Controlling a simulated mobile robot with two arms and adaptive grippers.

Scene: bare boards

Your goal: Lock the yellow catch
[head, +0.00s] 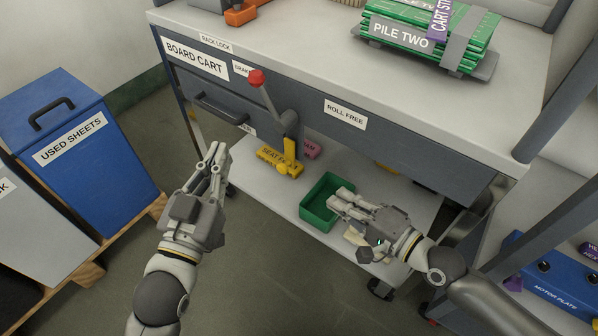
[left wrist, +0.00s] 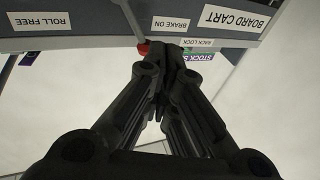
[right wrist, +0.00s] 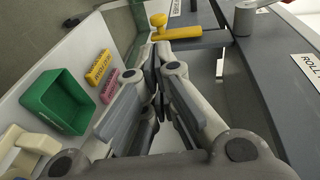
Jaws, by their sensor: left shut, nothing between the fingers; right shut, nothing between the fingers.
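The yellow catch (head: 289,150) hangs on the front of the board cart, under the pivot of the red-knobbed lever (head: 257,78). It also shows in the right wrist view (right wrist: 190,33), with a round yellow knob at one end. My left gripper (head: 218,150) is shut and empty, left of the catch and apart from it. My right gripper (head: 337,196) is shut and empty, to the right of and below the catch in the head view, over the green bin. In the right wrist view its fingertips (right wrist: 154,62) appear near the catch; I see no clear contact.
The lower shelf holds the green bin (head: 317,212), a yellow block (head: 268,156) and a pink block (head: 311,148). A drawer handle (head: 220,108) sticks out at left. A blue used-sheets box (head: 82,150) stands left; a blue motor plate (head: 550,278) lies right.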

